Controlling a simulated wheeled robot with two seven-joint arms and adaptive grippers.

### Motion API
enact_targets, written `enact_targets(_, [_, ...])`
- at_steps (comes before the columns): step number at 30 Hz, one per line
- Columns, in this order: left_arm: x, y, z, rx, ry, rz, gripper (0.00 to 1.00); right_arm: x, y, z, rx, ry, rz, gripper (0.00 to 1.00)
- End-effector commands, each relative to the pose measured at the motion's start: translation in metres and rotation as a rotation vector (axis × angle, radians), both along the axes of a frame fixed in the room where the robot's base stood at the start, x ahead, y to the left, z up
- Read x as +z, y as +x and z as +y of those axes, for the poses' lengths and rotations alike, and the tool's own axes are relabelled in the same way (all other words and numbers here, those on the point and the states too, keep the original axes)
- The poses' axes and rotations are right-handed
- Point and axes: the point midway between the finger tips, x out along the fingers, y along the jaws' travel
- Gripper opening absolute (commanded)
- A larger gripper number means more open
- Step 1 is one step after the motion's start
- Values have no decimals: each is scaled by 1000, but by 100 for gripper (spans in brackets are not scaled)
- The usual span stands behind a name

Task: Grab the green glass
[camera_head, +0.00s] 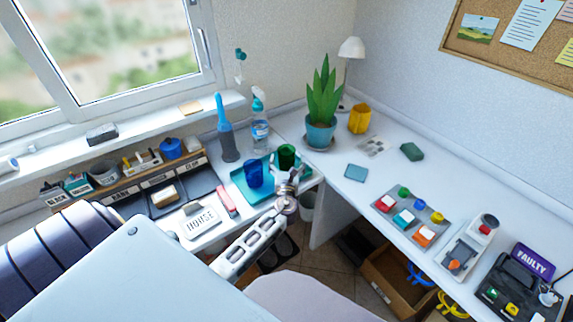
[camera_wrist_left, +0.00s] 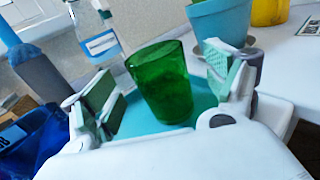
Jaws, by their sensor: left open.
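The green glass (camera_head: 286,156) stands upright on the right part of a teal tray (camera_head: 238,188). In the left wrist view the green glass (camera_wrist_left: 160,82) shows in the gap between my left fingers, with space on both sides. My left gripper (camera_head: 292,176) is open, at the near side of the glass, and hides part of the tray. Its two padded fingers also show in the left wrist view (camera_wrist_left: 166,92). I cannot tell how deep the glass is between them. My right gripper is not in view.
A blue glass (camera_head: 254,174) stands on the tray, left of the green one.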

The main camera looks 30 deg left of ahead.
Motion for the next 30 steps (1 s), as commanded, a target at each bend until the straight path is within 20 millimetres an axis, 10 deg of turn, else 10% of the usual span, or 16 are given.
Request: enact_targets(30, [7, 40, 28, 0, 0, 0, 87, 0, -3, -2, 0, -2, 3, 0])
